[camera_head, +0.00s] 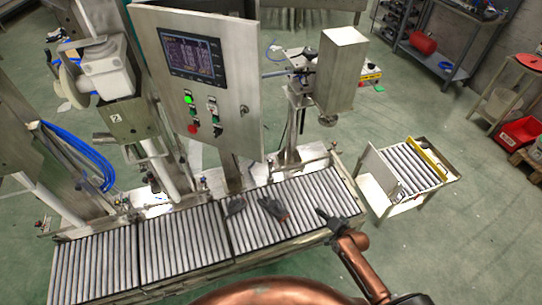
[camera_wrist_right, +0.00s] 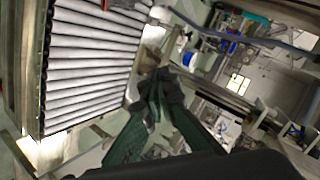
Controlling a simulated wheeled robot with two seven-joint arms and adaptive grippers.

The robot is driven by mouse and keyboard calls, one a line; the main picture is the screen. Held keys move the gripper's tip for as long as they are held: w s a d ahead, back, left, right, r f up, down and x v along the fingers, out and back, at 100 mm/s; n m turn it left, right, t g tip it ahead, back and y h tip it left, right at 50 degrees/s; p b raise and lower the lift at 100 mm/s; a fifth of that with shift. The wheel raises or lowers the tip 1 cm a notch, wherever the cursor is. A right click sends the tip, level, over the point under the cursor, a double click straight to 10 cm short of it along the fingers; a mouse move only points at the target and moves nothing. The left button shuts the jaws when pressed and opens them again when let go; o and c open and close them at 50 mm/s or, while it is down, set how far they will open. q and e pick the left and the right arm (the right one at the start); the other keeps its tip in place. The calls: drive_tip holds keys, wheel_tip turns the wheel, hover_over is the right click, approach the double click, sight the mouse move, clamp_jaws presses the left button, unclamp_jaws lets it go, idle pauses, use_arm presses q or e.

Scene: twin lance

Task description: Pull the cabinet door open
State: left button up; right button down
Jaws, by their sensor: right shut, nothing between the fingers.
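The steel control cabinet's door (camera_head: 215,82) stands at upper centre in the head view. It carries a dark screen, a lit green button, a red button and a small dark latch (camera_head: 243,110) near its right edge. I cannot tell whether the door is fully shut or slightly ajar. My right gripper (camera_head: 322,216) is at the end of the copper arm, over the front right of the roller conveyor, below and to the right of the door and apart from it. In the right wrist view its dark green fingers (camera_wrist_right: 160,88) are shut and empty. My left gripper is out of view.
A steel box on a post (camera_head: 342,68) stands right of the door. A small roller cart (camera_head: 413,165) stands further right. Green floor between is clear.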

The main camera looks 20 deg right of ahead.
drive_tip(key=w+a+r+m+t+y, duration=0.15)
drive_tip(key=a+r, duration=0.25)
drive_tip(key=r, duration=0.7)
drive_tip(key=w+a+r+t+y, duration=0.1)
drive_tip(key=w+a+r+y, duration=0.25)
drive_tip(key=r, duration=0.85)
drive_tip(key=w+a+r+m+t+y, duration=0.15)
drive_tip(key=a+r, duration=0.35)
drive_tip(key=r, duration=0.6)
use_arm(q)
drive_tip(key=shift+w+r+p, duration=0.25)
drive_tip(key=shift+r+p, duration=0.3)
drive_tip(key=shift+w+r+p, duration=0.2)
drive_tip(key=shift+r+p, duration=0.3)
drive_tip(key=shift+p, duration=0.05)
use_arm(e)
drive_tip(key=w+a, duration=0.6)
drive_tip(key=a, duration=0.2)
drive_tip(key=shift+r+n, duration=0.2)
drive_tip(key=shift+n, duration=0.2)
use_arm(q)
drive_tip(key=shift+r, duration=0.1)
use_arm(e)
drive_tip(key=shift+y, duration=0.25)
